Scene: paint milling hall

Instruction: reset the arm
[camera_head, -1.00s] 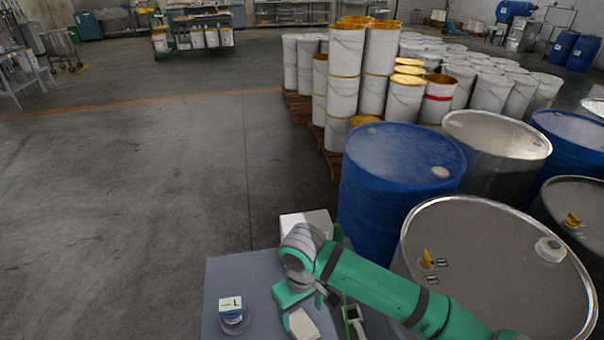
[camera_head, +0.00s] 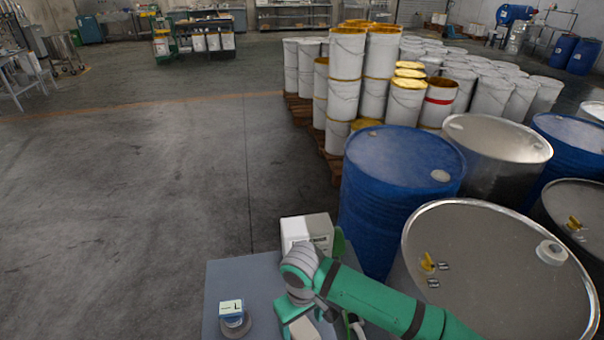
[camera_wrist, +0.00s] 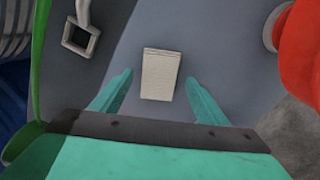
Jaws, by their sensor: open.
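My green arm reaches in from the lower right of the head view, its wrist over a grey tabletop (camera_head: 240,280). In the wrist view my gripper (camera_wrist: 158,92) is open, its two green fingers spread apart. A small cream block (camera_wrist: 161,74) shows between and just beyond the fingertips; I cannot tell its height gap from them. Nothing is held. In the head view the fingers are mostly hidden by the arm.
A white box (camera_head: 306,232) stands at the table's back edge. A round item with a card marked "L" (camera_head: 233,312) sits at the left. A blue drum (camera_head: 400,170) and a steel drum (camera_head: 490,270) crowd the right. The floor at left is clear.

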